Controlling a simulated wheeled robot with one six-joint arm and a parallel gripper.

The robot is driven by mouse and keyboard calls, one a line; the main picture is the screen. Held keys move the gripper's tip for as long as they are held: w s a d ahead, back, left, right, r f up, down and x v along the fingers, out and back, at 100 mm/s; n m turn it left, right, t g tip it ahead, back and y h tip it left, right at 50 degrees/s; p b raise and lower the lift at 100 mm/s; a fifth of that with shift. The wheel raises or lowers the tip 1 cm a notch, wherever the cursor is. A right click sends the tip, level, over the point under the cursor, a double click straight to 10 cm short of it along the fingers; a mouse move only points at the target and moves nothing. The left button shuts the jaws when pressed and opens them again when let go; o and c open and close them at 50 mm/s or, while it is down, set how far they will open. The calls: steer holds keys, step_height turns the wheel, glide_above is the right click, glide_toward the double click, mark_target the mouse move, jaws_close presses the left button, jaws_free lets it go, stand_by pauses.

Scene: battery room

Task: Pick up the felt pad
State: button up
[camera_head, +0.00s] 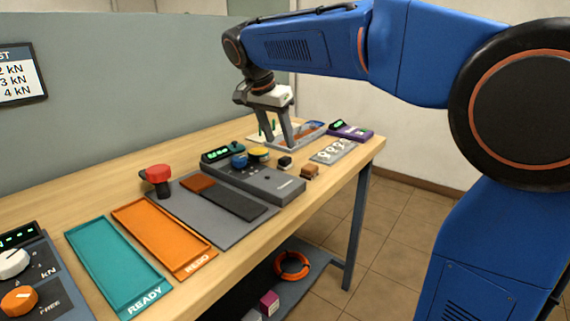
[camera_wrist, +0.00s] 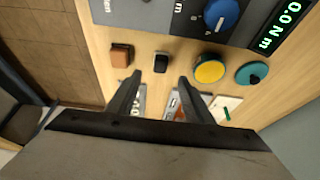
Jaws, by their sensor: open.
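I cannot tell for certain which thing is the felt pad. A small black block (camera_head: 285,162) with a paler top stands on the wooden bench; in the wrist view it shows between my fingertips and slightly beyond them (camera_wrist: 161,62). A brown block (camera_head: 310,172) sits beside it, left of it in the wrist view (camera_wrist: 121,55). My gripper (camera_head: 282,144) is open, points down above the bench and holds nothing; its two fingers also show in the wrist view (camera_wrist: 160,79). No contact with the black block is visible.
A yellow round button (camera_wrist: 209,68) and a teal one (camera_wrist: 252,73) stand close by. A grey device with a display (camera_head: 255,178), a grey mat (camera_head: 190,210) with dark and brown strips, an orange tray (camera_head: 150,217) and a teal tray (camera_head: 98,241) fill the bench leftward.

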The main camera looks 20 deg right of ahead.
mark_target(284, 158)
steer(key=shift+a+x, duration=0.1)
steer(key=shift+x, duration=1.7)
steer(key=shift+a+x, duration=0.15)
steer(key=shift+x, duration=1.6)
steer(key=shift+s+f, duration=0.15)
steer(key=shift+s, duration=0.05)
steer(key=shift+c, duration=0.6)
steer(key=c, duration=1)
